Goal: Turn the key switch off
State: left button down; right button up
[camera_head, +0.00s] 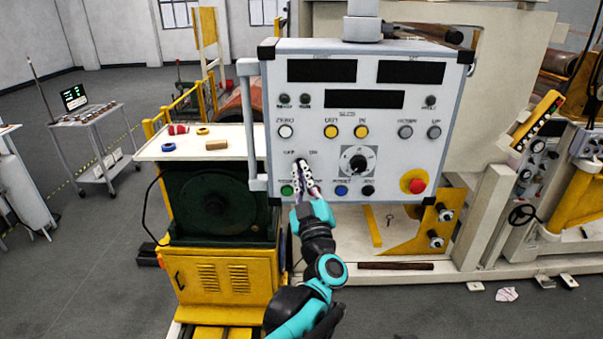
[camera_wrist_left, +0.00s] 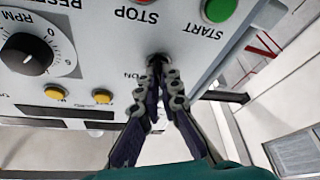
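The white control panel (camera_head: 390,137) hangs in front of me, facing me. Its key switch sits on the left side, below the ZERO button. In the left wrist view the panel appears upside down, and the dark key switch (camera_wrist_left: 157,60) shows beside the STOP label. My left gripper (camera_head: 304,167) reaches up from below to the key switch. In the left wrist view its fingertips (camera_wrist_left: 164,72) are drawn close together at the switch and look closed on it. The key itself is mostly hidden between them, so its angle is unclear. My right gripper is out of view.
Close to the gripper are the green start button (camera_head: 287,190), a blue button (camera_head: 341,190) and the black RPM knob (camera_head: 357,162). A red emergency stop (camera_head: 416,186) is at the lower right. A yellow-and-green machine (camera_head: 225,285) stands left, with a trolley (camera_head: 92,133) beyond.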

pick_arm(q)
jog(key=shift+n, duration=0.5)
jog(key=shift+r, duration=0.1)
jog(key=c, duration=1.7)
grip_release()
jog(key=shift+c, duration=0.2)
jog(key=shift+w, duration=0.1)
jog(key=v, duration=1.2)
jog(key=shift+d, duration=0.1)
